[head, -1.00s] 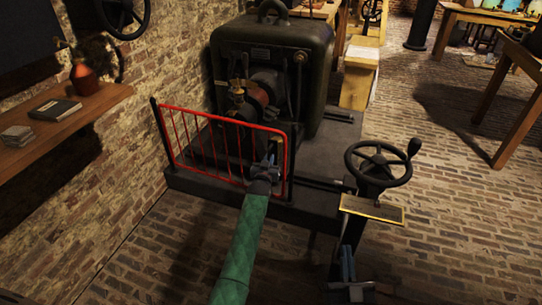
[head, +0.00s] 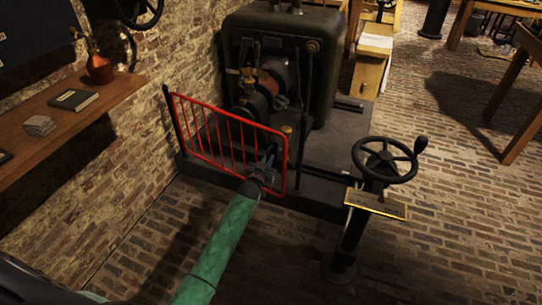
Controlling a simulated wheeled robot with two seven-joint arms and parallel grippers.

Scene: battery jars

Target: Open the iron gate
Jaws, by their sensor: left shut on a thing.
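The iron gate (head: 228,118) is a red barred frame in front of a dark machine. Its left end stands at a dark post (head: 174,120) near the brick wall. Its right end stands out a little toward me from a dark upright post (head: 304,125), with a narrow gap between them. My left gripper (head: 267,168) is shut on the gate at the lower part of its right end. The gripper's body partly hides the exact grip. My right gripper is not in view.
The dark machine (head: 285,40) stands on a low plinth behind the gate. A black handwheel on a stand (head: 385,160) is to the right. A wooden shelf (head: 85,120) juts from the left wall. The brick floor before the gate is clear except for my arm.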

